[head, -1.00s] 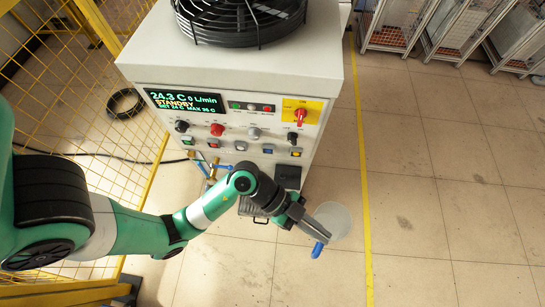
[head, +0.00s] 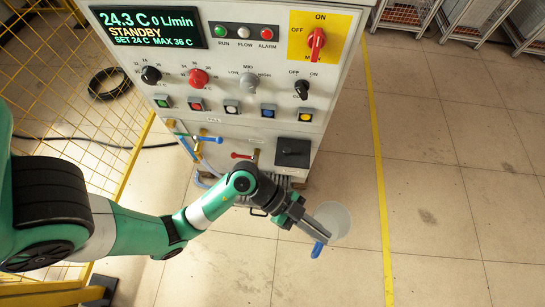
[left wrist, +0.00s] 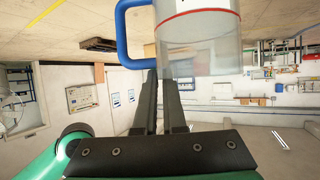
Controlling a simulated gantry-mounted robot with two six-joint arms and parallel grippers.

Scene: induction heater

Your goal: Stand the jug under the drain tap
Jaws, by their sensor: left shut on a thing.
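The jug (head: 335,220) is clear, with a blue handle (head: 318,249). In the left wrist view the jug (left wrist: 200,45) shows a red band and hangs at the fingertips. My left gripper (head: 318,230) is shut on the jug and holds it in front of the heater, toward its right side. Exactly which part the fingers pinch is unclear. Low on the heater front are a tap with a red lever (head: 241,155) and a tap with a blue lever (head: 209,139). The jug is apart from both, nearer to me and to the right. My right gripper is out of view.
The heater cabinet (head: 235,105) carries a display and knobs. A black box (head: 292,152) sits low on its front, right of the red-lever tap. A grille (head: 242,198) shows below, partly behind my arm. Yellow mesh fence stands left.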

